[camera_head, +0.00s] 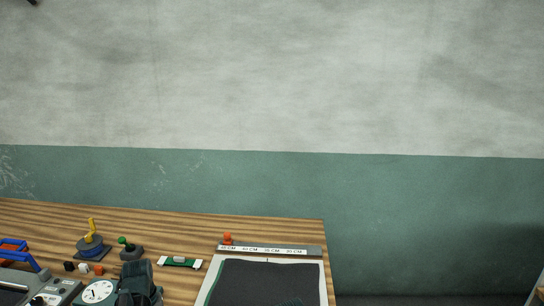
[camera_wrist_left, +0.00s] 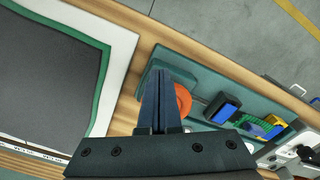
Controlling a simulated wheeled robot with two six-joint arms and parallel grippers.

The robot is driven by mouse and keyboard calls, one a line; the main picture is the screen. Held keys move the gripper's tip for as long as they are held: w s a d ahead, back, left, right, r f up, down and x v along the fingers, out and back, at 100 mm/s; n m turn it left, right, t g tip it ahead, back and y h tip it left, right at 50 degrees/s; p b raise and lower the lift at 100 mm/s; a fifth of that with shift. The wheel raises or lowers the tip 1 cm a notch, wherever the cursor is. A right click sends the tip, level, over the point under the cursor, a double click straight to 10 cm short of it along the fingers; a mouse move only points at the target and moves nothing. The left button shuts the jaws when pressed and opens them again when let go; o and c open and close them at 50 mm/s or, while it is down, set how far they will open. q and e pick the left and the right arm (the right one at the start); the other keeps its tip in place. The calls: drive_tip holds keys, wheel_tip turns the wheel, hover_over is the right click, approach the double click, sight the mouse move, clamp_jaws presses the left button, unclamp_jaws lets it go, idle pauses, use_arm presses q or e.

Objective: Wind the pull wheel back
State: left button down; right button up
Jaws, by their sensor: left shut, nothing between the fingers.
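My left gripper (camera_wrist_left: 160,100) is shut and empty in the left wrist view, its dark fingers side by side. An orange disc (camera_wrist_left: 184,99), which may be the pull wheel, is right beside the fingers and partly hidden by them; I cannot tell whether they touch it. It sits on a teal base (camera_wrist_left: 205,70). In the head view, a round grey-and-blue piece with a yellow handle (camera_head: 91,240) stands on the table at left. The dark netting sheet (camera_head: 268,283) lies on a white backing.
A ruler bar (camera_head: 264,250) lies along the sheet's far edge, with an orange knob (camera_head: 227,238) behind it. A green-knobbed lever (camera_head: 129,246), a green-and-white piece (camera_head: 181,262) and a dial (camera_head: 98,291) stand at left. A blue block (camera_wrist_left: 224,109) lies right of the disc.

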use_arm(q)
wheel_tip(320, 180, up, 6)
drive_tip(key=p, duration=0.6)
drive_tip(key=shift+s, duration=0.15)
drive_tip(key=s+d+f+m+b, duration=0.1)
drive_tip(key=s+d+m, duration=0.3)
drive_tip(key=d, duration=1)
drive_tip(key=s+d+f+m+y+b, duration=0.1)
drive_tip(key=s+d+m, duration=0.3)
drive_tip(key=s+d, duration=0.4)
drive_tip(key=d, duration=0.6)
drive_tip(key=shift+m, duration=0.4)
drive_tip(key=shift+a+f, duration=0.1)
